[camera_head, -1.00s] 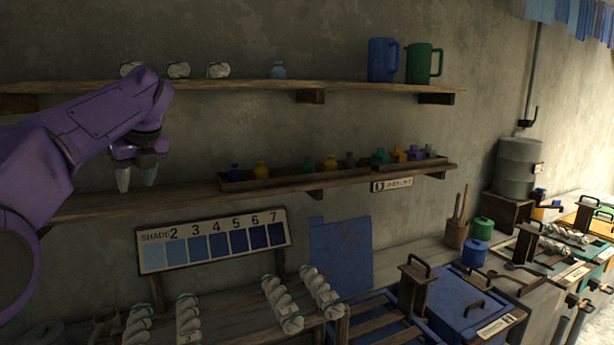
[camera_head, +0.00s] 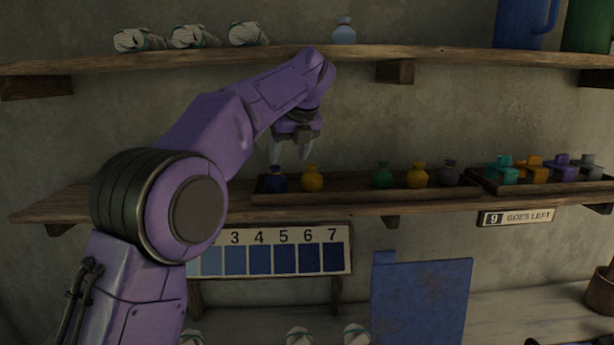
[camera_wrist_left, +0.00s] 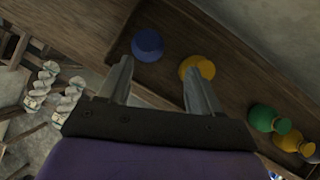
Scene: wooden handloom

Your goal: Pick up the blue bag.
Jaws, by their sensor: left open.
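The blue bag (camera_head: 275,180) is a small dark blue pouch at the left end of a wooden tray (camera_head: 330,197) on the lower shelf. My left gripper (camera_head: 291,152) is open and empty, pointing down just above the tray, over the space between the blue bag and a yellow bag (camera_head: 313,178). In the left wrist view, the blue bag (camera_wrist_left: 148,44) lies just beyond the left fingertip and the yellow bag (camera_wrist_left: 198,68) is at the right fingertip. I cannot tell whether either finger touches a bag. My right gripper is not in view.
A green bag (camera_head: 383,175), another yellow bag (camera_head: 417,176) and a grey bag (camera_head: 449,174) stand further right in the tray. The upper shelf (camera_head: 350,58) runs above my left gripper and carries skeins and a pale blue bag (camera_head: 344,31).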

